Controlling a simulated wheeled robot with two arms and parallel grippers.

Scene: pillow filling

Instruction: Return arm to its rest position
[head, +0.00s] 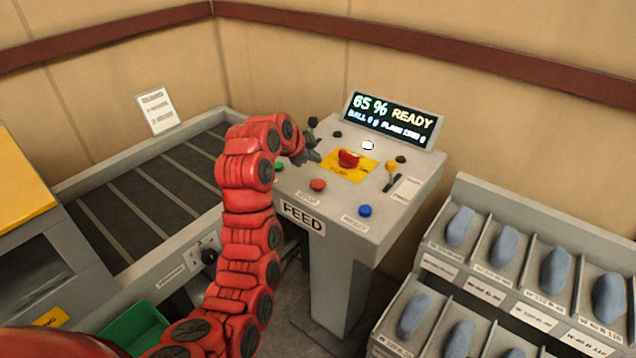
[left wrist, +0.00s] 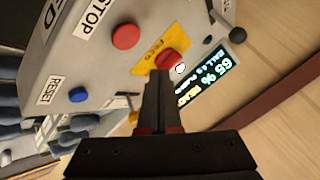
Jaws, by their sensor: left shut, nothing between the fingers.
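My left arm (head: 247,220) comes up from the lower left, and its gripper (head: 308,155) is over the left part of the grey control panel (head: 330,205). The gripper fingers (left wrist: 160,90) are closed together and empty in the left wrist view. Beyond their tips is the red knob on a yellow plate; the knob (head: 348,158) also shows in the head view, to the right of the gripper. I cannot tell the exact gap between fingers and panel. My right gripper is not in view.
The panel carries a red stop button (head: 318,185), a blue reset button (head: 366,210), a yellow-topped lever (head: 391,167) and a lit display (head: 393,120) reading 65 % READY. A bin rack (head: 487,290) with bluish pillows stands right, a conveyor (head: 140,190) left, a green bin (head: 135,328) low left.

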